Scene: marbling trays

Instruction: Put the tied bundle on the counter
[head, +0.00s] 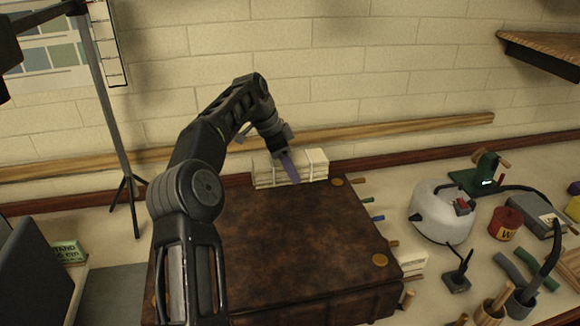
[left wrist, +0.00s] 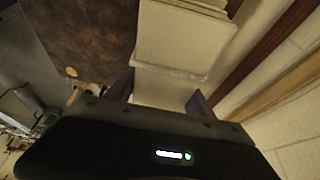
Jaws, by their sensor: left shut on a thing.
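The tied bundle (head: 314,163) is a pale stack of sheets with white ties, at the back edge of a brown leather-like case (head: 290,235) in the head view. My left gripper (head: 288,167) reaches it from above and is shut on it. In the left wrist view the bundle (left wrist: 183,38) sits between the two purple fingers of the left gripper (left wrist: 160,94). I cannot tell whether the bundle rests on the case or hangs just above it. The counter (head: 400,182) is the pale surface around the case. My right gripper is out of view.
Right of the case stand a white kettle-like pot (head: 440,212), a red tin (head: 505,223), a green stand (head: 480,178) and several small tools. A tripod (head: 127,185) stands at the left. The brick wall (head: 400,60) is close behind. Some counter is bare behind the pot.

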